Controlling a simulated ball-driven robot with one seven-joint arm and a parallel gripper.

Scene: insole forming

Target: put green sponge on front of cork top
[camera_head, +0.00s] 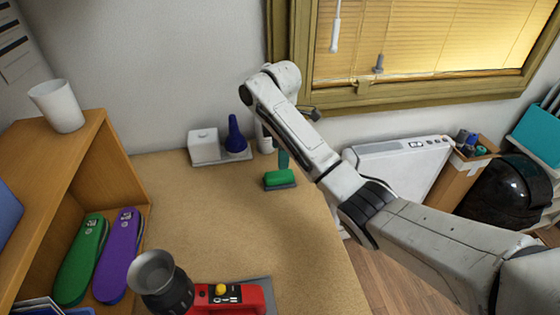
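A green sponge (280,177) sits on a dark flat base on the cork top (215,215), towards its right edge. The cork top is a broad tan speckled surface reaching from the wall to the bottom of the view. My arm comes in from the lower right and bends near the window's lower left corner. My gripper's fingertips cannot be made out; my arm hides much of that area. A dark teal upright piece (283,158) shows just above the sponge; I cannot tell whether it touches it.
A white box (203,145) and a dark blue bottle (235,134) stand at the back wall. A wooden shelf (122,172) with green (80,262) and purple (119,255) insoles is left. A red device (232,298) and grey cup (157,275) stand at the front. The middle is clear.

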